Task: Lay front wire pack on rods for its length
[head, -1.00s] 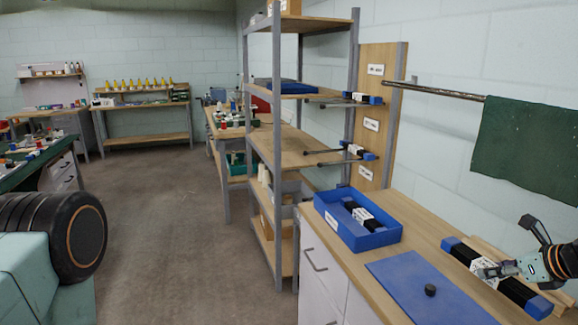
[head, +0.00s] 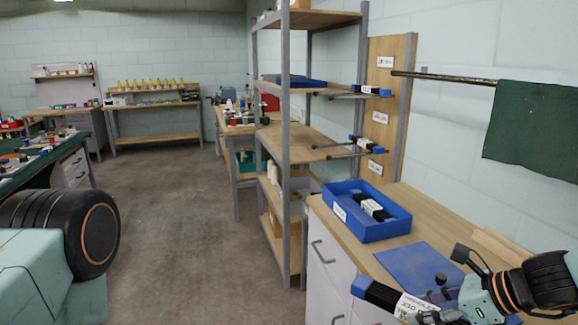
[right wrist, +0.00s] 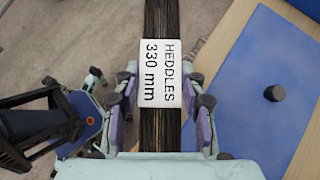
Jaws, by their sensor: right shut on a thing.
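My right gripper (head: 447,304) is shut on a long black wire pack (right wrist: 163,22) with a white label reading "HEDDLES 330 mm". In the head view the pack's blue end block (head: 372,292) and label (head: 413,304) show near the bench's front edge; the rest is hidden by the gripper or out of frame. Packs with blue ends sit at both. My left gripper is not in view.
A blue tray (head: 336,212) holding another labelled pack (head: 375,209) stands on the bench. A blue mat (head: 411,262) with a small black knob lies nearer. The shelf rack's grey post (head: 285,160) stands left of the rods. A green cloth (head: 535,130) hangs from a wall bar.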

